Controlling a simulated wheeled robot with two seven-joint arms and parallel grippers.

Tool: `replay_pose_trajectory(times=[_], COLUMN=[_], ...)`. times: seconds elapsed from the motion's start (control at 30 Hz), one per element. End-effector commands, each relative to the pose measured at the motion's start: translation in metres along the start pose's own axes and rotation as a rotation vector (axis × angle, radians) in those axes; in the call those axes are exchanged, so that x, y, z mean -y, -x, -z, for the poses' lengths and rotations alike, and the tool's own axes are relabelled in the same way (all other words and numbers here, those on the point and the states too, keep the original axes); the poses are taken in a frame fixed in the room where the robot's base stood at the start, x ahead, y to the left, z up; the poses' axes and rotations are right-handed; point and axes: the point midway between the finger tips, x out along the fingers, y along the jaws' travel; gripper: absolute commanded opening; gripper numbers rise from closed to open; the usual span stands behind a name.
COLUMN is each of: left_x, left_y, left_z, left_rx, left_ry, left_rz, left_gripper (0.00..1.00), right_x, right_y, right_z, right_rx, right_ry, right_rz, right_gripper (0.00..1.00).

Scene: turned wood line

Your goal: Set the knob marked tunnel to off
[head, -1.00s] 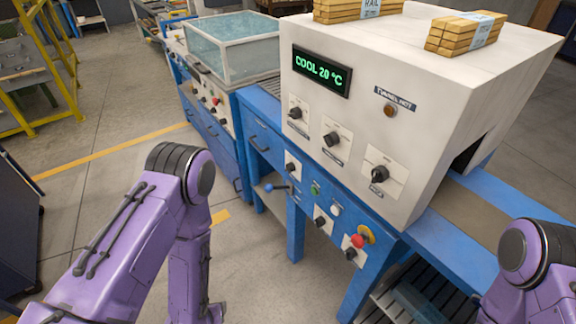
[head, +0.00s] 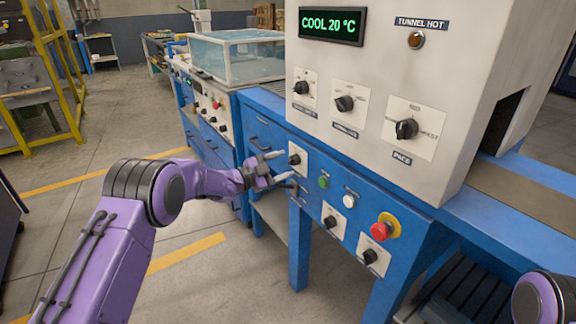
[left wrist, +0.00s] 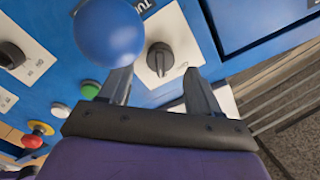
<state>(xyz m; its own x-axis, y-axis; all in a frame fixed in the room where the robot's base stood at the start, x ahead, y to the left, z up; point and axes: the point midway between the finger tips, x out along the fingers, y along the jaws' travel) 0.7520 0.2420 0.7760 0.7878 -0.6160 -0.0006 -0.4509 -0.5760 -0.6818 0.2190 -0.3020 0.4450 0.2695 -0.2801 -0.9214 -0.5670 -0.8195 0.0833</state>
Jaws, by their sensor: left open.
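The knob marked tunnel (left wrist: 160,58) is black on a white plate in the left wrist view. Its label is cut off and shows only about "TU". Its bar runs roughly up and down in that picture; I cannot read its setting. In the head view it seems to be the small black knob (head: 295,159) on the blue front. My left gripper (head: 283,165) is open and empty, just in front of this knob. In the left wrist view the gripper's fingers (left wrist: 157,80) stand on either side below the knob, apparently not touching it. My right gripper is out of view.
A blue ball handle (left wrist: 108,32) sits close beside the left finger. The blue front also bears a green button (head: 323,182), a white button (head: 349,201), other knobs and a red emergency button (head: 380,231). The display (head: 331,25) above reads COOL 20 °C.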

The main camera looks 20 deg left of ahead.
Motion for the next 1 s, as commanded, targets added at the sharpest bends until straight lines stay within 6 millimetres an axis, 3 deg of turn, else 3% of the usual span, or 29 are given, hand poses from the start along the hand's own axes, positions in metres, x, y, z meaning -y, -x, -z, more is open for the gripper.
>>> replay_pose_trajectory(times=[0.2,0.43,0.47,0.6,0.63,1.0], left_x=[0.0,0.0,0.0,0.0,0.0,0.0], left_y=[-0.024,-0.025,-0.025,-0.025,-0.025,-0.025], left_z=[0.0,-0.001,-0.001,0.0,0.0,0.0], left_rx=[0.0,0.001,0.001,0.001,0.001,0.001], left_ry=[0.001,0.003,0.003,0.003,0.003,0.051], left_rz=[0.001,0.0,0.0,0.001,0.001,-0.001], left_gripper=[0.63,0.63,0.59,0.14,0.07,0.07], right_x=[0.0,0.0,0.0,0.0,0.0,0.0], right_y=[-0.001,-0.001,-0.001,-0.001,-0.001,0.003], right_z=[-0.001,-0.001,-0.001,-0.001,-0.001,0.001], right_rx=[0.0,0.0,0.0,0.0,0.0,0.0], right_ry=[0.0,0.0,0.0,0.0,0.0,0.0], right_rz=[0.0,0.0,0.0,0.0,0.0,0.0], right_gripper=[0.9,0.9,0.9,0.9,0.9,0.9])
